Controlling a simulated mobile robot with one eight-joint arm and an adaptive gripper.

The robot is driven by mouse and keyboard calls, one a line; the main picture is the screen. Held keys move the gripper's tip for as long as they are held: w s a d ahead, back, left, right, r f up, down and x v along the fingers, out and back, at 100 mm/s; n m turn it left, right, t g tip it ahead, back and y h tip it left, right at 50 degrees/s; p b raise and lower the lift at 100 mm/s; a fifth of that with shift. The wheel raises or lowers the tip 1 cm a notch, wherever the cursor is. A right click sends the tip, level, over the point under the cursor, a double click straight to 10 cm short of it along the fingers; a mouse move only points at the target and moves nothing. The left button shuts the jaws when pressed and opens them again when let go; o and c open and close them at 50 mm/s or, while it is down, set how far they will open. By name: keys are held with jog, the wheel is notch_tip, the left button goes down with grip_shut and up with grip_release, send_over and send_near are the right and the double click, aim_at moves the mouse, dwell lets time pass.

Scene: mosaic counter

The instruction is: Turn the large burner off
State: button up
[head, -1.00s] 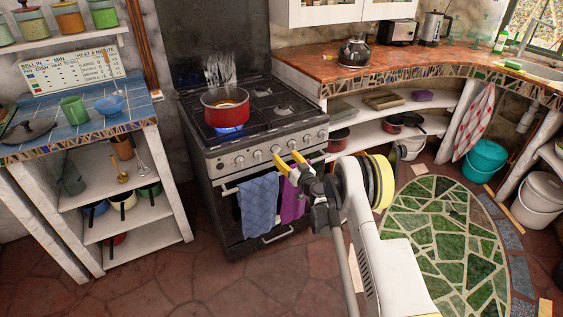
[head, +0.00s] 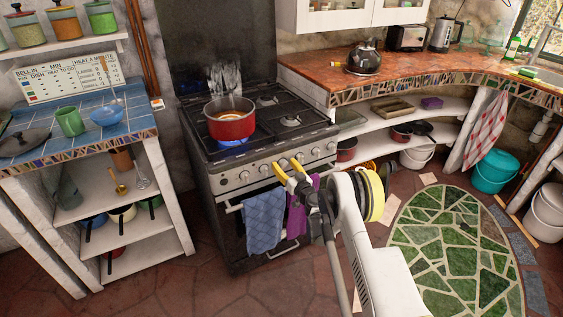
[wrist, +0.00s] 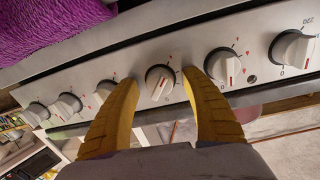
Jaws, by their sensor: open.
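The stove (head: 305,148) has a row of several round knobs on its front panel. A red pot (head: 231,129) stands on the front left burner, with a blue flame (head: 233,142) under it. My gripper (head: 288,166) is at the right part of the knob row, its yellow fingers open. In the wrist view the gripper (wrist: 160,77) has one finger on either side of a silver knob (wrist: 160,84), with gaps visible. This knob's red mark is tilted, while the neighbouring knob (wrist: 222,66) has its mark upright. Which burner each knob serves is too small to read.
A blue towel (head: 264,219) and a purple towel (head: 297,215) hang on the oven handle below the knobs. A tiled shelf unit (head: 140,137) stands left of the stove, a curved counter (head: 400,77) to its right. A green mosaic floor (head: 455,235) lies clear at right.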

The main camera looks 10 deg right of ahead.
jog(key=shift+s+r, duration=0.1)
jog(key=shift+s, duration=0.05)
grip_shut()
